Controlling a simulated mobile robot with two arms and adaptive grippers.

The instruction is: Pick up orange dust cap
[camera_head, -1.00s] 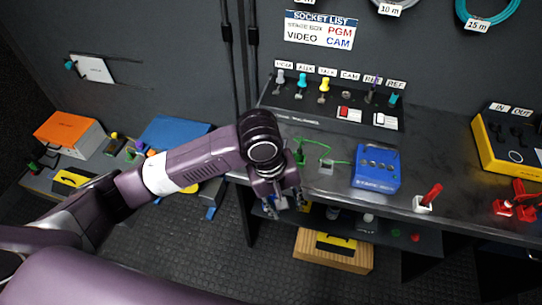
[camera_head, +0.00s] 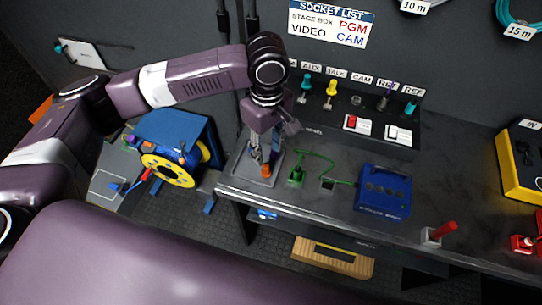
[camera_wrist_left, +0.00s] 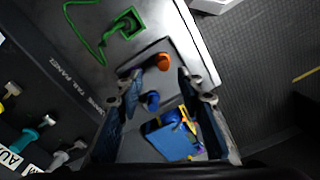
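The orange dust cap (camera_head: 266,171) stands on a grey tray (camera_head: 249,175) at the left end of the dark desk, just below my left gripper (camera_head: 264,155). In the left wrist view the orange cap (camera_wrist_left: 165,62) sits near the tray's edge, beyond the fingertips and roughly between their lines. A blue cap (camera_wrist_left: 151,100) is on the same tray, between the fingers in that view. My left gripper (camera_wrist_left: 160,82) is open, pointing down, with nothing held. The fingers partly hide the tray in the head view. My right gripper is not in view.
A green plug and cable (camera_head: 297,175) lie right of the tray, then a blue box (camera_head: 383,192). The labelled panel (camera_head: 345,105) with upright plugs stands behind. A yellow reel (camera_head: 168,170) is on the floor side at left. The desk's front edge is close to the tray.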

